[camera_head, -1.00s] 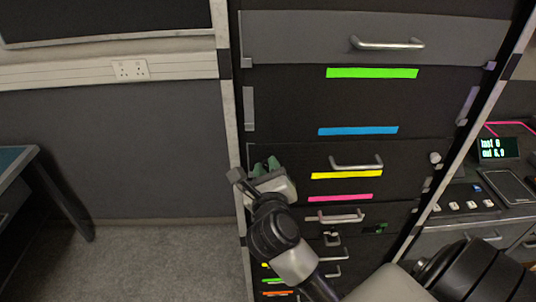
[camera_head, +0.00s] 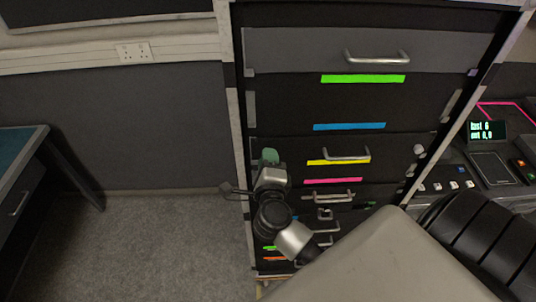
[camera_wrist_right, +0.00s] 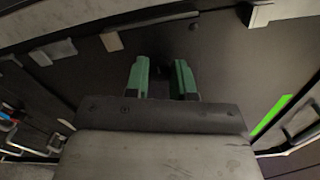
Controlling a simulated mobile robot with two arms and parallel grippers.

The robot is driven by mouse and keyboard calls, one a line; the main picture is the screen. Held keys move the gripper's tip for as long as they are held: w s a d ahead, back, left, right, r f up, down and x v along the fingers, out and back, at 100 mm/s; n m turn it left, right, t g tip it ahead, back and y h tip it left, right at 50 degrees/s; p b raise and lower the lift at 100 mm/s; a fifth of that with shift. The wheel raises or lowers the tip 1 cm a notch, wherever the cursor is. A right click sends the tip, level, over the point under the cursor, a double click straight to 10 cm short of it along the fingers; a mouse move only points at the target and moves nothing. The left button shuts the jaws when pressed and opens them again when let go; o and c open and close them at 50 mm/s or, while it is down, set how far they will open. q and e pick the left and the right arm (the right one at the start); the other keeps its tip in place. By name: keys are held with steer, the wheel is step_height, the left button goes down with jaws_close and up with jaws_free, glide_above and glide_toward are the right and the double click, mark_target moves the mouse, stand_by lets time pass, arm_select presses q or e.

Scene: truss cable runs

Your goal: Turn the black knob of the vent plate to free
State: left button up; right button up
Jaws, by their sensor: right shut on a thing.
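My right gripper (camera_head: 269,156) is at the left side of the black rack, a little left of the yellow strip. In the right wrist view its two green fingers (camera_wrist_right: 160,76) stand with a narrow gap between them. They are shut on a dark thing in that gap, which looks like the black knob (camera_wrist_right: 161,68); its outline and angle are hard to make out. The dark panel behind the fingers (camera_wrist_right: 222,52) appears to be the vent plate. In the head view the gripper and wrist hide the knob. My left gripper is in neither view.
The rack carries metal handles (camera_head: 377,57) and coloured strips, including a green one (camera_head: 363,79). A console with a small screen (camera_head: 487,130) stands at the right. A blue-topped table (camera_head: 18,152) is at the left. Open floor (camera_head: 170,240) lies between table and rack.

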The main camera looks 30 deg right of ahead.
stand_by(0.4)
steer(key=o, duration=0.9)
steer(key=b+v, duration=0.4)
steer(key=v, duration=0.6)
steer(key=shift+s+a+f, duration=0.1)
steer(key=shift+s+a, duration=0.1)
steer(key=shift+s, duration=0.1)
